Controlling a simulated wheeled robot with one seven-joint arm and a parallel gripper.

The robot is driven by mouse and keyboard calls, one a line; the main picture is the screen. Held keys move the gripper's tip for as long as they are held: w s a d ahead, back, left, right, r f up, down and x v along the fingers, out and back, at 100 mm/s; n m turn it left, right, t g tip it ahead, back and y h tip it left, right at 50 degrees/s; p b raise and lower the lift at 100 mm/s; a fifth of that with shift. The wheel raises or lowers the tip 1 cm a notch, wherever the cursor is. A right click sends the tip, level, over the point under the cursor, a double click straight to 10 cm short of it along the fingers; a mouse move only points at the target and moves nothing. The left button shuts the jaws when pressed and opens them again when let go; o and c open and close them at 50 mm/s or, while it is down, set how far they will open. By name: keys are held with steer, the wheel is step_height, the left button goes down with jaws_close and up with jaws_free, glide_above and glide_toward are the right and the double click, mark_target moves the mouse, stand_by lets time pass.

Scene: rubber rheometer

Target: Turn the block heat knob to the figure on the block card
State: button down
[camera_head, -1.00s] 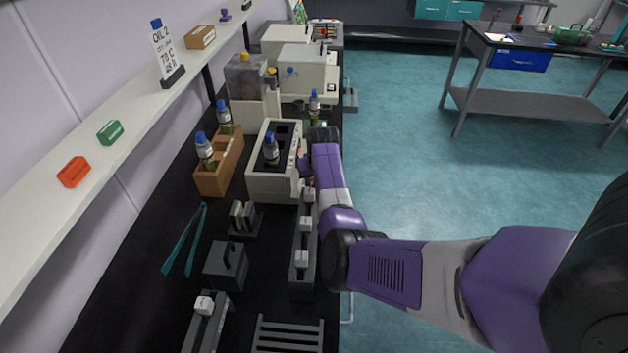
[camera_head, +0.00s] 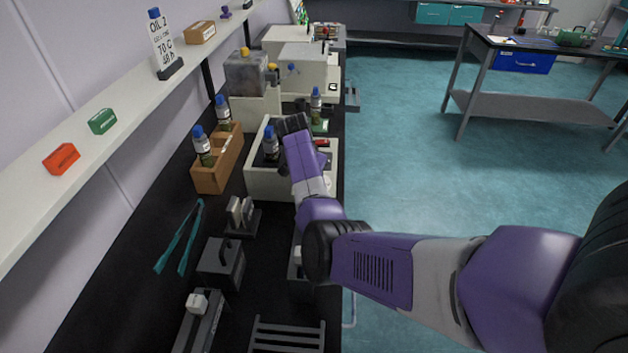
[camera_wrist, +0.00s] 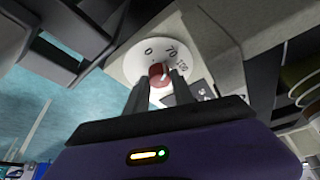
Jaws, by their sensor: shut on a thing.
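In the wrist view a red knob (camera_wrist: 156,70) stands at the middle of a white dial (camera_wrist: 136,60) marked 0, 70 and 100. My gripper (camera_wrist: 160,78) has its two dark fingers on either side of the knob and is shut on it. A pale mark shows on the knob, but which figure it points to is not clear. In the head view the beige block (camera_head: 264,183) holds a blue-capped bottle (camera_head: 270,146); my arm covers its front and hides the knob and fingers. A white card (camera_head: 161,44) on the shelf reads OIL 2, 70 C, 48 h.
A wooden rack (camera_head: 215,180) with bottles stands left of the block. Green tongs (camera_head: 180,238) and a dark lidded box (camera_head: 222,262) lie nearer on the black bench. Beige machines (camera_head: 302,68) stand behind. The floor at right is open.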

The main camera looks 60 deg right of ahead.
steer(key=shift+m, duration=0.3)
stand_by(0.4)
steer(key=c, duration=1.1)
jaws_free()
steer(key=shift+b+v, duration=0.5)
steer(key=shift+v, duration=3.4)
